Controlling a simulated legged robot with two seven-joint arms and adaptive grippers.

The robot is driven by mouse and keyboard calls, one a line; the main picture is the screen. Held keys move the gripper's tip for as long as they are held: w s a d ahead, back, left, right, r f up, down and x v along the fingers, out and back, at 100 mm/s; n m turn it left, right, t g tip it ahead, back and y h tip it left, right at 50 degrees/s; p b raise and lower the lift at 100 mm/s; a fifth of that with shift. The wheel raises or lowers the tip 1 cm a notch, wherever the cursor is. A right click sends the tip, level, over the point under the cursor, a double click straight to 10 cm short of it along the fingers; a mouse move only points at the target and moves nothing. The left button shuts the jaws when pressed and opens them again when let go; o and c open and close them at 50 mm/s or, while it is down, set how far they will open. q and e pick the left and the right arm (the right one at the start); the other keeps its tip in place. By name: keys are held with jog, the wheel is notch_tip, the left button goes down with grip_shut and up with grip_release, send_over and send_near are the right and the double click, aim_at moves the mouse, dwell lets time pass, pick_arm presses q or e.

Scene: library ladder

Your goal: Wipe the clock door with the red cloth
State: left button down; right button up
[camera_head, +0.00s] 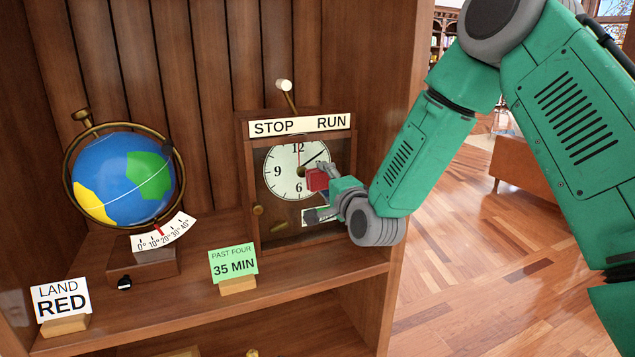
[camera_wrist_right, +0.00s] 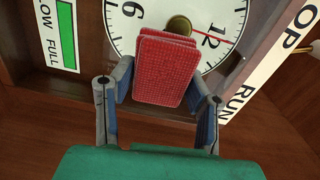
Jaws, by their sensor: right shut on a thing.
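The clock (camera_head: 297,180) stands on the shelf at the centre of the head view, with a dark framed door over its white dial (camera_head: 286,172). The dial fills the top of the right wrist view (camera_wrist_right: 135,18). My right gripper (camera_head: 322,192) is in front of the clock's right half. It is shut on the red cloth (camera_wrist_right: 165,68), a folded block that also shows in the head view (camera_head: 317,180). The cloth covers part of the dial; whether it touches the door I cannot tell. My left gripper is not in view.
A globe (camera_head: 122,178) with a scale stands left of the clock. A green card (camera_head: 233,263) reading 35 MIN and a white card (camera_head: 62,301) reading LAND RED stand near the shelf's front edge. A lever (camera_head: 286,92) rises above the STOP RUN plate (camera_head: 300,125).

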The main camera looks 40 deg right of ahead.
aim_at(300, 179)
jog(key=shift+s+d+r, duration=0.1)
jog(key=shift+s+d, duration=0.05)
jog(key=shift+d, duration=0.65)
jog(key=shift+s+d, duration=0.1)
jog(key=shift+d, duration=0.1)
jog(key=shift+w+a, duration=0.25)
jog(key=shift+a, duration=0.55)
jog(key=shift+w+a+b, duration=0.25)
jog(key=shift+a+b, duration=0.05)
jog(key=shift+a, duration=0.8)
jog(key=shift+w+a+b, duration=0.2)
jog(key=shift+a, duration=0.6)
jog(key=shift+w+a+b, duration=0.15)
jog(key=shift+a, duration=0.65)
jog(key=v, duration=0.6)
